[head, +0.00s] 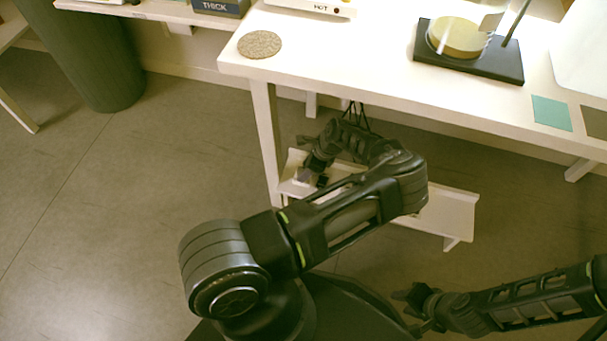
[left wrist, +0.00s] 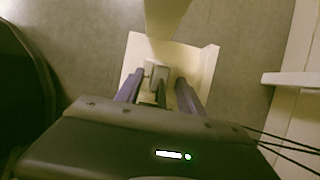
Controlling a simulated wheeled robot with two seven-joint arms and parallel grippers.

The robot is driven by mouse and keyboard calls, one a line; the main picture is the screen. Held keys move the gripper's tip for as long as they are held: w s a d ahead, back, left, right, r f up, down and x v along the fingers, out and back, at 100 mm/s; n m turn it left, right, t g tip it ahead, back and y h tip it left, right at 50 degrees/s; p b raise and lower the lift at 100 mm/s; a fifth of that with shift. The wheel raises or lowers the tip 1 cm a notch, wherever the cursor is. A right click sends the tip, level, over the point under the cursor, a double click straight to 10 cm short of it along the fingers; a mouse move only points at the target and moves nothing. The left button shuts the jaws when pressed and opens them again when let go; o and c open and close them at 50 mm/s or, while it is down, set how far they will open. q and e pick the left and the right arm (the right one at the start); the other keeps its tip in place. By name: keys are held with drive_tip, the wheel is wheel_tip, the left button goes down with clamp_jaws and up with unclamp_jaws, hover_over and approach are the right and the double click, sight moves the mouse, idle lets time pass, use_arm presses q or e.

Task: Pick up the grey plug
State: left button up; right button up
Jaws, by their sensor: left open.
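The grey plug (left wrist: 158,75) sits on the white tray (left wrist: 208,72) in the left wrist view, between and just beyond the fingertips of my left gripper (left wrist: 160,84). That gripper is open, with a purple finger on each side and a gap to the plug. A dark strip runs from the plug towards the gripper. In the head view my left gripper (head: 310,176) reaches down to the tray (head: 452,213) under the table, and I cannot make out the plug clearly there. My right gripper (head: 412,312) is at the lower right, empty, its fingers apart, away from the tray.
The white table (head: 370,75) overhangs the tray, and its leg (head: 268,140) stands at the tray's left end. A cork coaster (head: 260,45) and a black stand (head: 487,65) are on the tabletop. A dark green bin (head: 85,50) stands at the left. Floor is clear on the left.

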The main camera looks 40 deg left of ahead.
use_arm(q)
drive_tip(key=shift+a+f, duration=0.1)
drive_tip(key=shift+f, duration=0.2)
idle(0.4)
clamp_jaws()
idle(0.3)
